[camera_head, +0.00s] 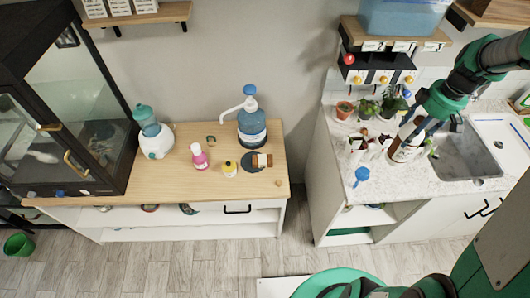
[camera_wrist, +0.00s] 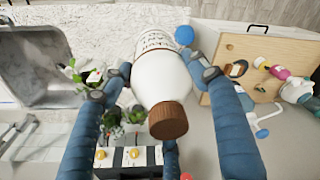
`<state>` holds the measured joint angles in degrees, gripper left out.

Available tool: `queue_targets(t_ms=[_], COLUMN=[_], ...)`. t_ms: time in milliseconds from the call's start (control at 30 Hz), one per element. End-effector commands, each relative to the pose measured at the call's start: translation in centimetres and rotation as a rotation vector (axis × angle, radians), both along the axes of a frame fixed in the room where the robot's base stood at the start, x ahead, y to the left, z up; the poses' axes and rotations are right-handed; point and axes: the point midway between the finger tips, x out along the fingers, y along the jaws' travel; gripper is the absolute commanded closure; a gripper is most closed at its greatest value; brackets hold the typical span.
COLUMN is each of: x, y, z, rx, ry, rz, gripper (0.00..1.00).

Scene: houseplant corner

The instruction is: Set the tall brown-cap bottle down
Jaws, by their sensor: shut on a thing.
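The tall brown-cap bottle (camera_wrist: 160,78) is white with dark lettering and a ribbed brown cap (camera_wrist: 168,120). In the wrist view it lies between the two blue fingers of my gripper (camera_wrist: 153,84), which are shut on its sides. In the head view the bottle (camera_head: 402,153) is at my gripper (camera_head: 408,138), over the speckled white counter (camera_head: 345,183), left of the sink. My fingers partly cover it there. I cannot tell whether its base touches the counter.
Small bottles (camera_head: 357,146) stand just left of the held bottle. Potted plants (camera_head: 367,108) stand behind it. The sink (camera_head: 465,158) is to the right. A blue item (camera_head: 361,175) is near the counter's front left edge. A wooden cabinet top (camera_head: 215,180) with several bottles is further left.

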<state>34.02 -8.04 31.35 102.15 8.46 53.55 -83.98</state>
Motion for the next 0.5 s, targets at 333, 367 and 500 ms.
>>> queue_targets(t_ms=[333, 367, 500], x=[4.1, 4.6, 6.7], y=[4.3, 4.8, 7.6], z=[0.7, 0.8, 0.8], rx=[-0.004, -0.005, -0.007], ry=[0.004, 0.005, 0.009], rz=[0.008, 0.008, 0.011], gripper=[0.98, 0.98, 0.98])
